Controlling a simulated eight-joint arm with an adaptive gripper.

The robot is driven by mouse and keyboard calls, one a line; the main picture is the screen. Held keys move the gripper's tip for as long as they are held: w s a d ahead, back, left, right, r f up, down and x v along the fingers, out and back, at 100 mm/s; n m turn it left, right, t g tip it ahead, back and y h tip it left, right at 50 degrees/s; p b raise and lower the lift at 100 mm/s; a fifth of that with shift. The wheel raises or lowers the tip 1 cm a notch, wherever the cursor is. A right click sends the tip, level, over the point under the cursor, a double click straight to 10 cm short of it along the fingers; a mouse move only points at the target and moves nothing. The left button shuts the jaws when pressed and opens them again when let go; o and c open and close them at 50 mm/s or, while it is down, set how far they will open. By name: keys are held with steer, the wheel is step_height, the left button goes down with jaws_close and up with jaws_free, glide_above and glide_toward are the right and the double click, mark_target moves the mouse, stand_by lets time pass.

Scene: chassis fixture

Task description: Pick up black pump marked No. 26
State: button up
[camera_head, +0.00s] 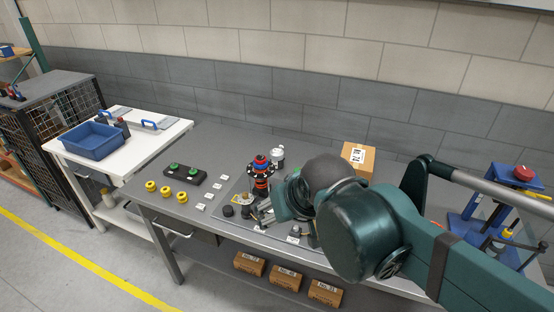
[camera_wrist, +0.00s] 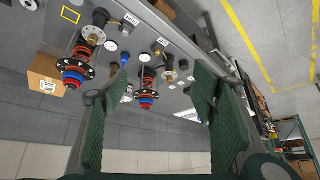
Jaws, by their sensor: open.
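No marking No. 26 can be read, so I cannot tell which part is the named black pump. A stacked red, black and blue part (camera_head: 261,174) stands upright on the grey bench in the head view. Small black cylinders (camera_head: 246,212) stand in front of it. In the wrist view one red, black and blue stack (camera_wrist: 147,88) lies beyond the gap between my fingers, and a similar stack (camera_wrist: 78,68) is to the left. My gripper (camera_wrist: 160,80) is open with nothing between its green pads. My arm hides part of the bench in the head view.
The grey bench (camera_head: 205,150) also holds yellow rings (camera_head: 166,191), a black box with green buttons (camera_head: 185,173), white labels, a silver cylinder (camera_head: 277,154) and a cardboard box (camera_head: 358,157). A blue press (camera_head: 497,190) stands right. A white table with a blue bin (camera_head: 92,142) is left.

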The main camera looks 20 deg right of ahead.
steer(key=w+d+r+m+g+h+p, duration=0.1)
steer(key=w+d+r+m, duration=0.1)
steer(key=w, duration=0.5)
steer(key=w+d+r+m, duration=0.2)
steer(key=w, duration=0.4)
steer(key=m+g+h+p, duration=0.2)
steer(key=m+g+p, duration=0.1)
steer(key=m, duration=0.4)
glide_above(274, 152)
steer(key=s+a, duration=0.6)
steer(key=s, duration=0.4)
step_height(274, 152, down, 9)
steer(key=w+d+f+m, duration=0.1)
steer(key=w+f, duration=0.2)
steer(key=w+d+f+m+g, duration=0.1)
steer(key=w+d+f, duration=0.1)
steer(key=w+f, duration=0.1)
steer(key=w+d+f+m+h, duration=0.1)
steer(key=w+f+m, duration=0.1)
steer(key=f, duration=0.3)
steer(key=shift+w+d+f+g+p, duration=0.15)
steer(key=shift+w+d+g+p, duration=0.05)
steer(key=shift+w, duration=0.25)
steer(key=shift+w+d+f+g+p, duration=0.1)
steer(key=shift+w+d+g+p, duration=0.1)
steer(key=shift+w, duration=0.25)
steer(key=shift+w+d+f, duration=0.15)
steer(key=shift+f, duration=0.25)
steer(key=shift+f, duration=0.1)
steer(key=shift+x, duration=1.2)
